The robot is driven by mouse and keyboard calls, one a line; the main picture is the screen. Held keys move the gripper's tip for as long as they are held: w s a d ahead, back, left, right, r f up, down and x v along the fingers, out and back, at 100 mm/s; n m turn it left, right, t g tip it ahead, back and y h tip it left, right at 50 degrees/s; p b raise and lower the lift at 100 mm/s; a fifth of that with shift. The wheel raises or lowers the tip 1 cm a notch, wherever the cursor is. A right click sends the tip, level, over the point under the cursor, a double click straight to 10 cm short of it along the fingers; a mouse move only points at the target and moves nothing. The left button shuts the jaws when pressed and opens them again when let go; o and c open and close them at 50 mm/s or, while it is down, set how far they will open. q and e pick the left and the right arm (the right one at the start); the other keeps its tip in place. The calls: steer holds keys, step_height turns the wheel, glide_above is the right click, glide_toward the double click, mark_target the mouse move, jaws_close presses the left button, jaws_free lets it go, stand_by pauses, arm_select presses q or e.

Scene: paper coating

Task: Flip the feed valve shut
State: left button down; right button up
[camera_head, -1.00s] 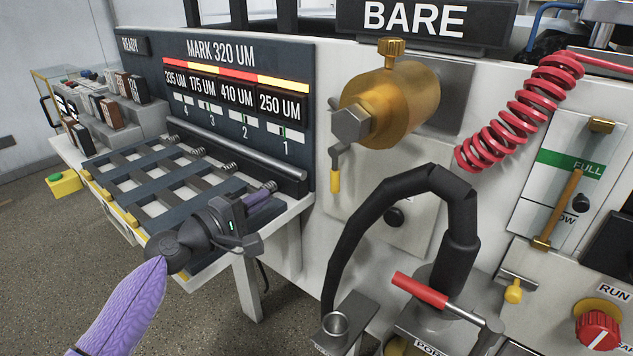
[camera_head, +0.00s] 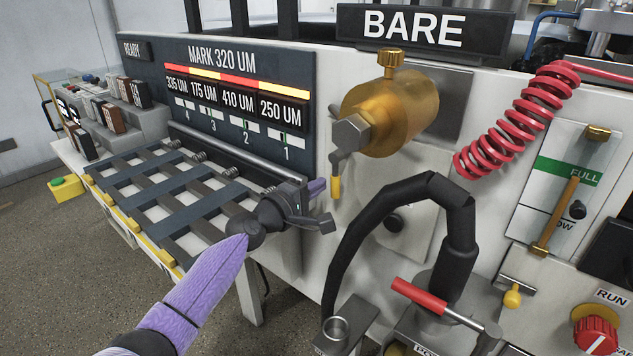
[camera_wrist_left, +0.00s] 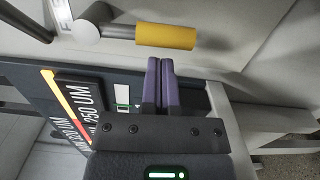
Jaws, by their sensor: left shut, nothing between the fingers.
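A brass cylinder (camera_head: 390,112) with a grey hex nut sits on the panel. A small grey lever with a yellow grip (camera_head: 336,188) hangs down below the nut; it looks like the feed valve's handle. My left gripper (camera_head: 316,187) is shut and empty, its purple fingers just left of the yellow grip. In the left wrist view, the purple fingertips (camera_wrist_left: 161,62) point at the yellow grip (camera_wrist_left: 165,36), with a small gap showing between them. The grip lies across the picture on a grey rod there. My right gripper is not in view.
A red-handled lever (camera_head: 420,297) and a thick black hose (camera_head: 400,195) stand at the lower right of the brass cylinder. A red coiled hose (camera_head: 515,118) hangs to its right. A slatted rack (camera_head: 165,200) and the "MARK 320 UM" display (camera_head: 225,85) are at the left.

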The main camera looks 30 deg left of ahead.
arm_select(q)
steer(key=shift+d, duration=0.15)
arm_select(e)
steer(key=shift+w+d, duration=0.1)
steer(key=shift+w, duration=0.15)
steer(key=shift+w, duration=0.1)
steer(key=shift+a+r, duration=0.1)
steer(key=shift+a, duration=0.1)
arm_select(q)
steer(key=shift+d+f+n, duration=0.1)
steer(key=shift+d+n, duration=0.1)
steer(key=shift+n, duration=0.3)
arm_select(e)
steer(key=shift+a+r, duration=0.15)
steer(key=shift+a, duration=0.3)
